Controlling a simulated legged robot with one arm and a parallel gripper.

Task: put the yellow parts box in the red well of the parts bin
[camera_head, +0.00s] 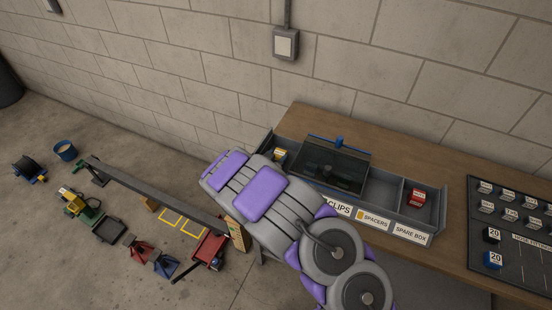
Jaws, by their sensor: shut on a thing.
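The parts bin (382,223) is a grey tray on the workbench, with front labels reading CLIPS, SPACERS and SPARE BOX. A small yellow box with a white label (279,154) shows at its left end, beside my arm. A red box with a white label (416,197) sits in the right-hand compartment. A dark see-through lid (335,168) with a blue handle covers the middle-left of the bin. No red well floor can be made out. My grey and purple arm crosses in front of the bin's left part, and my gripper's fingers do not show.
The brown workbench (455,258) runs along the block wall. A dark fittings board (515,225) with several labelled boxes lies at right. On the floor at left are a long grey beam (150,190), red and blue stands, a red trolley and a blue bucket (65,150).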

